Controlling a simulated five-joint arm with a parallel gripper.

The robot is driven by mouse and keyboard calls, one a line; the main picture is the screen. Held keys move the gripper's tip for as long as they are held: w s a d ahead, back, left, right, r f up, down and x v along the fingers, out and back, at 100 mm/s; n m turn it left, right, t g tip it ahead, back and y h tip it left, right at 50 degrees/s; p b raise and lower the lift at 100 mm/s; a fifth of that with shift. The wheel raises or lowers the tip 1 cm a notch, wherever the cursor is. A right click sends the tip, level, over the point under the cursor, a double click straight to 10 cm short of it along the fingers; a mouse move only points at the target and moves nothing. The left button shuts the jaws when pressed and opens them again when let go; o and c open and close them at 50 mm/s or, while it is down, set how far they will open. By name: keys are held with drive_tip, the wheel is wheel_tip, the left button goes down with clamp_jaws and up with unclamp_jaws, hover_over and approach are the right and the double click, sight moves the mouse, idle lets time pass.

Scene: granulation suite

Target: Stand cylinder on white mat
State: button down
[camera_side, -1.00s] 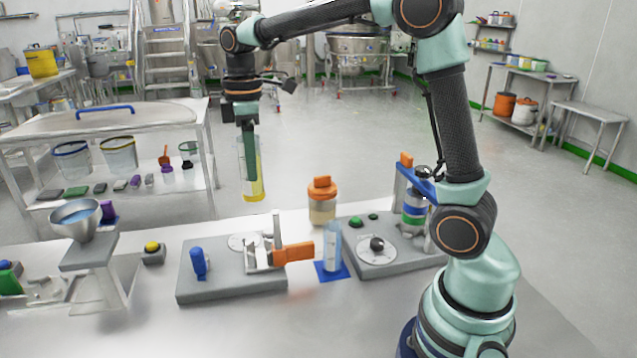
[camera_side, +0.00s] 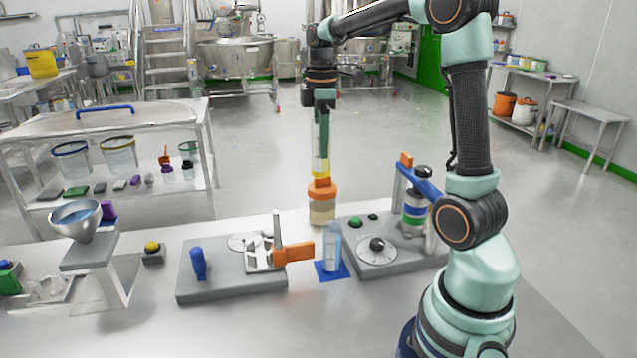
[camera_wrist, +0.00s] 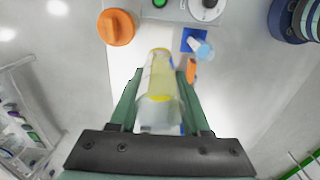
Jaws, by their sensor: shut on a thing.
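My gripper (camera_side: 321,118) is shut on a clear cylinder with a yellow band (camera_side: 320,163) and holds it upright in the air. In the side view, the cylinder's lower end overlaps the orange-lidded jar; I cannot tell the gap between them. The wrist view shows the cylinder (camera_wrist: 160,82) between the two green fingers. A second clear cylinder, bluish (camera_side: 332,243), stands on a blue mat (camera_side: 328,274).
The orange-lidded jar (camera_side: 322,207) stands near the table's far edge. A grey unit with a dial (camera_side: 380,262) and a bottle stand is at right. A grey base with an orange-handled clamp (camera_side: 232,284) is left. A funnel stand (camera_side: 90,250) is further left. The front table is clear.

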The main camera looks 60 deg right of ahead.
sight(321, 172)
wheel_tip(321, 172, down, 19)
drive_tip(key=shift+f, duration=0.15)
idle(0.4)
drive_tip(key=shift+f, duration=0.2)
drive_tip(key=shift+c, duration=1.8)
unclamp_jaws()
wheel_tip(321, 172, up, 12)
drive_tip(key=shift+r, duration=0.1)
drive_tip(key=s+a+r+m+t, duration=0.2)
drive_tip(key=a+m, duration=0.1)
drive_tip(key=a, duration=0.3)
drive_tip(key=s+a+r+m+t, duration=0.1)
drive_tip(key=s+a+r+m, duration=0.2)
drive_tip(key=a, duration=0.3)
drive_tip(key=s+a+r+m+t, duration=0.2)
drive_tip(key=a+r+m, duration=0.1)
drive_tip(key=a, duration=0.3)
drive_tip(key=shift+s+a+t, duration=0.2)
drive_tip(key=shift+s+t, duration=0.1)
